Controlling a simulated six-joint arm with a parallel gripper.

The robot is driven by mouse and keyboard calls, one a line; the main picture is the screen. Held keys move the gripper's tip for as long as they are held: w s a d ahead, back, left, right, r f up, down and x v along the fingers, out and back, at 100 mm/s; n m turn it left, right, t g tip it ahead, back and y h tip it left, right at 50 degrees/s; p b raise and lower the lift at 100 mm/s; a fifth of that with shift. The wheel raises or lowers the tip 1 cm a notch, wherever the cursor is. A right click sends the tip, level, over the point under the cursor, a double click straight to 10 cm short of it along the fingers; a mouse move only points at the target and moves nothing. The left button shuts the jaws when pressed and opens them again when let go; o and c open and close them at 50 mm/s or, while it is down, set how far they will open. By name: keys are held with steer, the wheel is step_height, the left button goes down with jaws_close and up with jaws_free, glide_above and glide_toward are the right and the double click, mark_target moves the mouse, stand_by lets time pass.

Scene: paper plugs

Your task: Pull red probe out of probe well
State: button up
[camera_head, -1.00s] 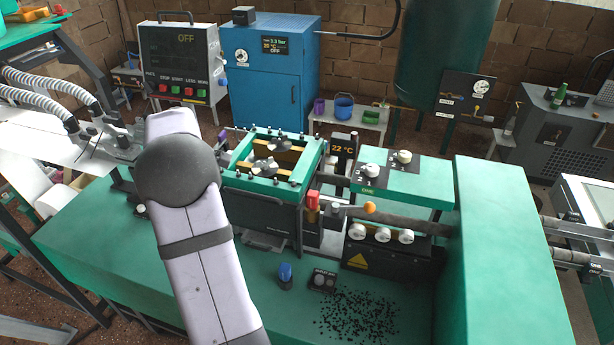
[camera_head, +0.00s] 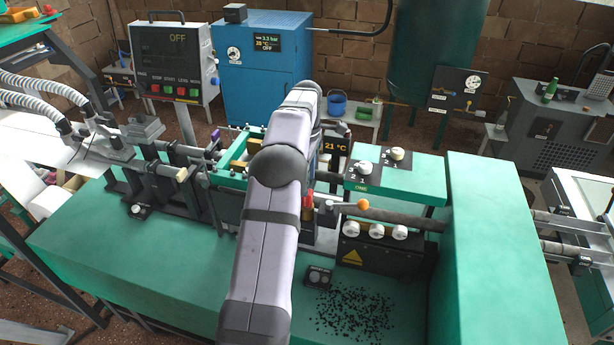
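The red probe (camera_head: 309,196) shows as a small red upright piece just right of my arm, at the front right corner of the green-framed press. A brownish part below it (camera_head: 307,214) may be the probe well. My arm covers part of this area, so I cannot tell how deep the probe sits. My gripper is not in view; my arm rises across the middle of the picture and its far end is hidden behind its own links.
A lever with an orange knob (camera_head: 363,204) stands close right of the probe. Below it is a black box with white knobs (camera_head: 375,231). Black granules (camera_head: 355,313) lie on the green bench (camera_head: 150,260).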

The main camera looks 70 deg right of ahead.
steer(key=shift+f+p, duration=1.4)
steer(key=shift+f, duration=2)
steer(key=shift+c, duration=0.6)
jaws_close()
